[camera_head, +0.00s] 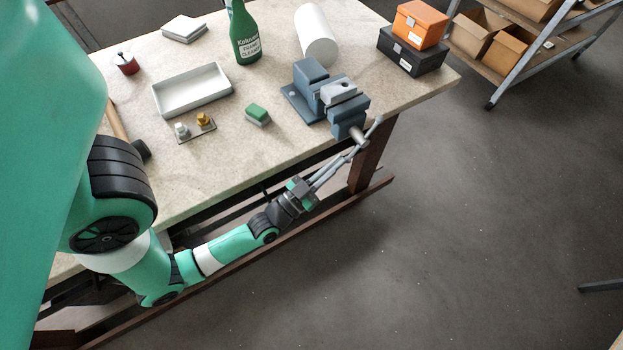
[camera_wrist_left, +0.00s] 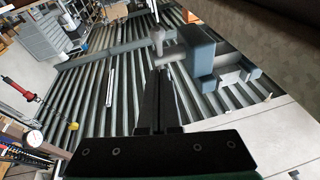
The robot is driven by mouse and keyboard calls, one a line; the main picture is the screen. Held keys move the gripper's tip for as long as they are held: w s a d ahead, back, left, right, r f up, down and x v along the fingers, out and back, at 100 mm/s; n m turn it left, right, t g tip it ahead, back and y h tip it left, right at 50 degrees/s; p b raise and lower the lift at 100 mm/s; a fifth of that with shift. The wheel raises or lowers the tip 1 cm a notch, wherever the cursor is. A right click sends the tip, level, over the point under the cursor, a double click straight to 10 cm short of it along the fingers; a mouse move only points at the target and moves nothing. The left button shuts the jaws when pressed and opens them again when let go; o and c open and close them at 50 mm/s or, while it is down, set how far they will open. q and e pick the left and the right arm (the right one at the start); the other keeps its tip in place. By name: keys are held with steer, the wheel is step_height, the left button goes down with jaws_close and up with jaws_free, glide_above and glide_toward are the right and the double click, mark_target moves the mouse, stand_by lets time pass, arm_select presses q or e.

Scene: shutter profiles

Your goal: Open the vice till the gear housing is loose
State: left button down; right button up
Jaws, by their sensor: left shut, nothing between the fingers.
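The blue-grey vice (camera_head: 309,72) stands at the front edge of the bench, and it also shows in the left wrist view (camera_wrist_left: 200,52). The light grey gear housing (camera_head: 339,91) sits between its jaws. The vice's handle bar (camera_head: 374,126) hangs at a slant on the screw in front of the bench edge. My left gripper (camera_head: 358,150) is shut and empty, its fingertips close to the screw end and the lower part of the bar; I cannot tell whether they touch. In the left wrist view its fingers (camera_wrist_left: 161,72) point at the vice. My right gripper is not in view.
Open floor lies in front.

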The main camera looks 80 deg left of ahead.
arm_select(q)
steer(key=r+v, duration=0.1)
steer(key=v, duration=0.9)
steer(key=shift+s+d+p, duration=0.2)
steer(key=shift+s+p, duration=0.2)
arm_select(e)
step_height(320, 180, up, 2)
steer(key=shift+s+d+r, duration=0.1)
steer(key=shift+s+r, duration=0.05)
arm_select(q)
steer(key=c, duration=1.6)
jaws_free()
